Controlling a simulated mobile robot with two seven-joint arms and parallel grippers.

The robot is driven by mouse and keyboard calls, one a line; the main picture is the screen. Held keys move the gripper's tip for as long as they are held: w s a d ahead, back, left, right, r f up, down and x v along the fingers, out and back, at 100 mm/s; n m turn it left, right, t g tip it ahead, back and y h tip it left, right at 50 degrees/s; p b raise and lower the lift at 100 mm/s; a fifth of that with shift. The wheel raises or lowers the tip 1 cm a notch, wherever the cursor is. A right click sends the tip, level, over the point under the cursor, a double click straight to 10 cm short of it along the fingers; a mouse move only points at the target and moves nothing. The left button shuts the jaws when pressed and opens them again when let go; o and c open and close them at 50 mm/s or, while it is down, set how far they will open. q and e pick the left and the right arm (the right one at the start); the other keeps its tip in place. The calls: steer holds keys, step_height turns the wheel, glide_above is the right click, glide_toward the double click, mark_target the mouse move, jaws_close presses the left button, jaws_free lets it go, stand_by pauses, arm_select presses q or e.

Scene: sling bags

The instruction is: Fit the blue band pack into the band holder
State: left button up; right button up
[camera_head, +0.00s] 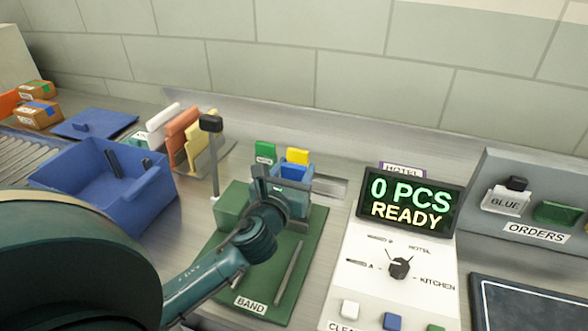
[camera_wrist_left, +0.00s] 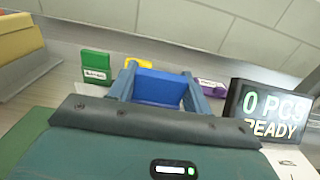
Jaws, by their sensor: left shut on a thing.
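My left gripper (camera_head: 285,182) is over the far part of the green mat labelled BAND (camera_head: 306,262). It is shut on the blue band pack (camera_head: 293,172). In the left wrist view the blue pack (camera_wrist_left: 158,88) sits between the two fingers of the left gripper (camera_wrist_left: 160,90). The arm hides the pack's lower part. A green block (camera_head: 232,203) and a thin grey bar (camera_head: 289,272) are on the mat. The band holder cannot be made out for certain; the gripper and arm cover that area. My right gripper is not in view.
A green pack (camera_head: 265,152) and a yellow pack (camera_head: 298,156) stand just behind the gripper. A dark post (camera_head: 212,150) rises at the left. A blue bin (camera_head: 100,192) stands further left. The display (camera_head: 411,203) reading "0 PCS READY" stands close at the right.

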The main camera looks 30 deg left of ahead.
arm_select(q)
steer(key=shift+f+b, duration=0.3)
steer(key=shift+f, duration=0.2)
steer(key=shift+f+b, duration=0.3)
steer(key=shift+f, duration=0.1)
steer(key=shift+f+b, duration=0.85)
steer(key=shift+f, duration=0.3)
steer(key=o, duration=1)
steer(key=shift+o, duration=0.2)
